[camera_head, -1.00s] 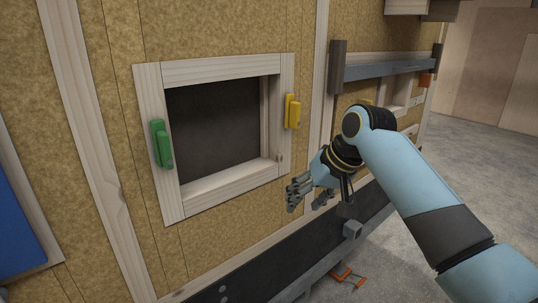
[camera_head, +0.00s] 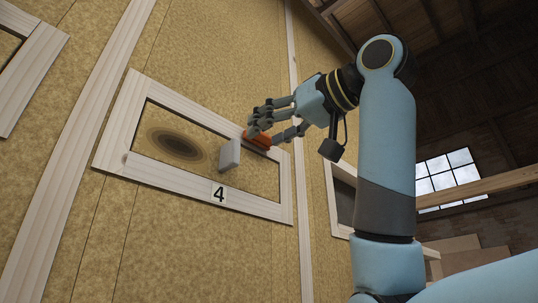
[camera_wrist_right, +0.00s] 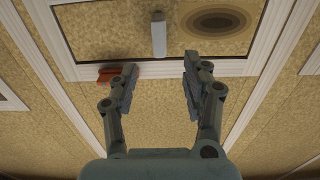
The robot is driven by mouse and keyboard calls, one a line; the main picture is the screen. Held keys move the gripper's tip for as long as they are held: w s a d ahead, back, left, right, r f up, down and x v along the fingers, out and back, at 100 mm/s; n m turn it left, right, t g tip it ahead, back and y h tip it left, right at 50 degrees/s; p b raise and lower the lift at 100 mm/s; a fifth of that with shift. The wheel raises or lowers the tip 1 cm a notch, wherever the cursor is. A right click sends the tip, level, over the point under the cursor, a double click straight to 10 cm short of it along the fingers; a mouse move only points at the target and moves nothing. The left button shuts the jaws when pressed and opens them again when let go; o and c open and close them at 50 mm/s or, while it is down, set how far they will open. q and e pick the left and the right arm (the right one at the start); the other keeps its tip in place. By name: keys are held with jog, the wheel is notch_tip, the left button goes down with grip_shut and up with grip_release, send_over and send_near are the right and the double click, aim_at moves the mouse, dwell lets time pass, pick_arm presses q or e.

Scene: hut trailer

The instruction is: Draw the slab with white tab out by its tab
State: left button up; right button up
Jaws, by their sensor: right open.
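The slab (camera_head: 253,178) is a straw-coloured panel with a dark oval stain, sitting inside a pale wooden frame (camera_head: 150,181) marked 4. Its whitish tab (camera_head: 229,155) sticks out from its face. The tab also shows in the right wrist view (camera_wrist_right: 158,36), beyond the fingertips. My right gripper (camera_head: 262,122) is open and empty by the frame's edge, close to an orange latch (camera_head: 258,140). In the right wrist view the left finger partly overlaps the latch (camera_wrist_right: 108,76); whether they touch cannot be told. The tab lies apart from both fingers. My left gripper is out of view.
Another wooden frame (camera_head: 42,48) is at the upper left. A further framed opening (camera_head: 344,201) lies right of the slab, partly behind my right arm. Wooden battens (camera_head: 85,140) run along the straw wall. The room at the right holds a window (camera_head: 445,172).

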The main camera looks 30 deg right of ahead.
aim_at(237, 149)
jog(key=p+x, duration=0.4)
jog(key=x, duration=0.5)
jog(key=shift+w+a, duration=0.1)
jog(key=shift+w, duration=0.2)
jog(key=shift+w+a+f, duration=0.1)
jog(key=shift+w+a, duration=0.1)
jog(key=shift+w, duration=0.5)
grip_shut()
jog(key=shift+s, duration=0.1)
